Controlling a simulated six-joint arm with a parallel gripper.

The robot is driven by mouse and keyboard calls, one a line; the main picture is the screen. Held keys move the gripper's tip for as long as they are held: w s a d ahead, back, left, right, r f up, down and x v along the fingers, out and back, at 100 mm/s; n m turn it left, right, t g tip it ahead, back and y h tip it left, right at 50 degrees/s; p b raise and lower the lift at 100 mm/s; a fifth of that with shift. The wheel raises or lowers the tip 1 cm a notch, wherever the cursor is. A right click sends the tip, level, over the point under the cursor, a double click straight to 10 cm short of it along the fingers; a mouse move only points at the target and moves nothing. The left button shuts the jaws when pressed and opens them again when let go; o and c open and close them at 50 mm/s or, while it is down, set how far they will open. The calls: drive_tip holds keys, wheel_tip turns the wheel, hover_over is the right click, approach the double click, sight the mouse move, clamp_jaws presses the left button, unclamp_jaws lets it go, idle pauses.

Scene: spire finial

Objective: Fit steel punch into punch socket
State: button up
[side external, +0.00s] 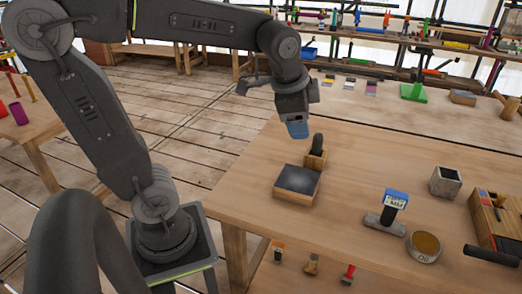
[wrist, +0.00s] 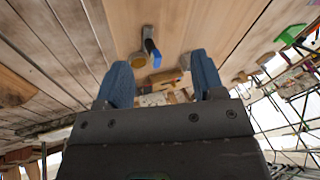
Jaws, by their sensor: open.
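My gripper (side external: 298,130) has blue fingers and hangs above the far left part of the workbench, over a small wooden block (side external: 313,160). A dark rounded upright piece (side external: 317,143) stands at this block; I cannot tell whether it is the steel punch. In the wrist view the two blue fingers of my gripper (wrist: 163,80) are wide apart, with nothing held between them. In front of the small block is a wooden block with a dark flat top (side external: 298,179). No punch socket can be made out for certain.
A blue-topped piece on a grey base (side external: 388,212), an oil tin (side external: 424,246), a grey square pot (side external: 446,181) and a wooden tool box (side external: 492,218) stand to the right. A dark cylinder (side external: 491,255) lies near the box. The bench between the blocks and these is clear.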

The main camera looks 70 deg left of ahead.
drive_tip(key=s+d+f+n, duration=0.1)
drive_tip(key=s+d+n, duration=0.1)
drive_tip(key=s, duration=0.3)
drive_tip(key=s+d+f+n+t+h, duration=0.1)
drive_tip(key=s+d+n, duration=0.1)
drive_tip(key=s+n, duration=0.2)
drive_tip(key=shift+s+d+f+h, duration=0.3)
drive_tip(key=shift+s+f, duration=0.1)
drive_tip(key=shift+s, duration=0.35)
